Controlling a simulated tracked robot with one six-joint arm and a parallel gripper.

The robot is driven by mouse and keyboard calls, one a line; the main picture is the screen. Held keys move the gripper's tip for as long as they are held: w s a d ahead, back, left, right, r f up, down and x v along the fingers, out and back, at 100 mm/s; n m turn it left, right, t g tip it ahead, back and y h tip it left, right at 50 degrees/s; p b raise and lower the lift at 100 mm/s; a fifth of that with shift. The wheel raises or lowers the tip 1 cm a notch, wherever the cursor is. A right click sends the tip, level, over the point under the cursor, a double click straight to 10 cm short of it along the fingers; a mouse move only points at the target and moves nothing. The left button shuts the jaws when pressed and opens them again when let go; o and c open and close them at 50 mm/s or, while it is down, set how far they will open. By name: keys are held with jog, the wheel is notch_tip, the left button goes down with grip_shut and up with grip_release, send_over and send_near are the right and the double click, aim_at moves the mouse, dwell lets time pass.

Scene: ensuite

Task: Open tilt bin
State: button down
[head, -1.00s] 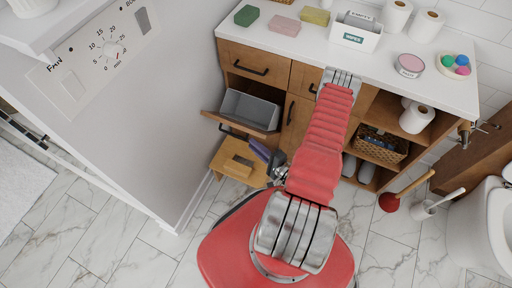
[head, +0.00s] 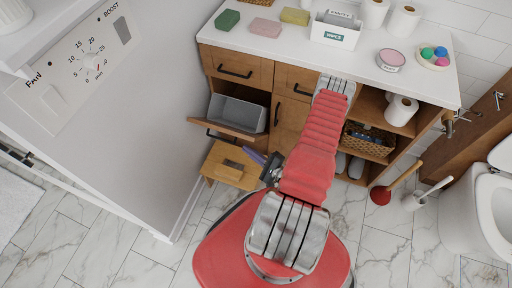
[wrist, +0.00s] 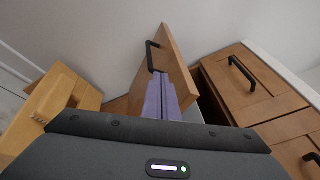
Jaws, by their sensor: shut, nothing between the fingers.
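The tilt bin is a wooden front panel (head: 228,131) with a grey inner bin (head: 238,112), in the left part of the vanity below a drawer. It is tipped outward at the top, and the grey bin's empty inside shows. In the wrist view its panel (wrist: 181,62) stands out from the cabinet, with a black handle (wrist: 152,56) on its outer face. My gripper (head: 256,157) has purple fingers, just below and in front of the panel's right end. In the wrist view the shut, empty fingers (wrist: 160,97) lie close to the panel; whether they touch it is unclear.
A wooden step stool (head: 230,166) stands on the floor below the bin. A red plunger (head: 381,194) and toilet (head: 490,210) are at right. The vanity top (head: 260,38) holds soaps and boxes.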

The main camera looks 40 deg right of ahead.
jog(key=s+d+f+m+y, duration=0.1)
jog(key=s+m, duration=0.4)
jog(key=m, duration=0.5)
jog(key=s+d+f+m+t+y, duration=0.1)
jog(key=s+f+m, duration=0.3)
jog(key=m, duration=0.5)
jog(key=shift+s+d+f+m+t+y, duration=0.2)
jog(key=shift+s+d+m+t+y, duration=0.15)
jog(key=shift+s+d+y, duration=0.6)
jog(key=w+r, duration=0.4)
jog(key=w, duration=0.6)
jog(key=shift+w, duration=0.4)
jog(key=shift+w+d+r+h, duration=0.1)
jog(key=shift+w+h, duration=0.05)
jog(key=shift+h, duration=0.1)
